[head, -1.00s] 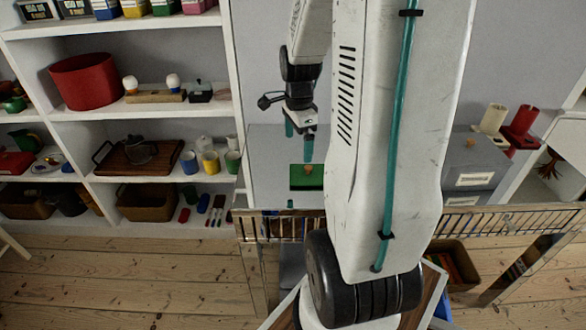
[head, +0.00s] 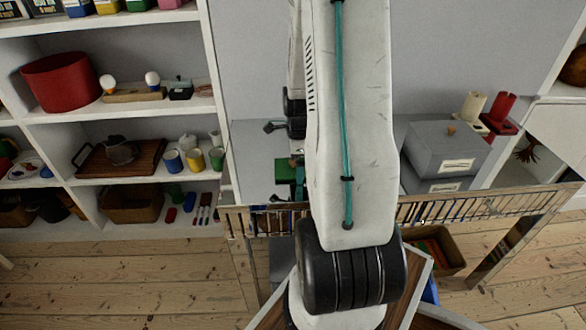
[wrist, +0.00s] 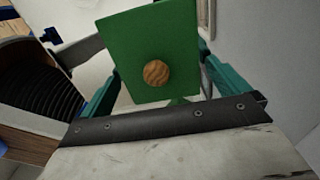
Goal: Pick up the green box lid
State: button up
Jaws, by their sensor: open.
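The green box lid (head: 287,169) lies on the pale surface beyond the railing, partly hidden behind my arm. In the wrist view the lid (wrist: 135,40) is a flat green panel with a round wooden knob (wrist: 156,72). My gripper (wrist: 160,62) is open, with one teal finger along each side of the lid in that view. In the head view my gripper (head: 298,172) is mostly hidden by my arm, at the lid's right. I cannot tell whether the fingers touch the lid or are only above it.
A wooden railing (head: 480,205) runs across in front of the lid's surface. Grey boxes (head: 440,147) stand to the right, with a red holder (head: 502,108) behind. White shelves with a red tub (head: 60,82), mugs and baskets stand at left. Floorboards (head: 130,275) are clear at front left.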

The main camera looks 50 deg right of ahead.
jog(key=c, duration=0.8)
jog(key=shift+r, duration=0.1)
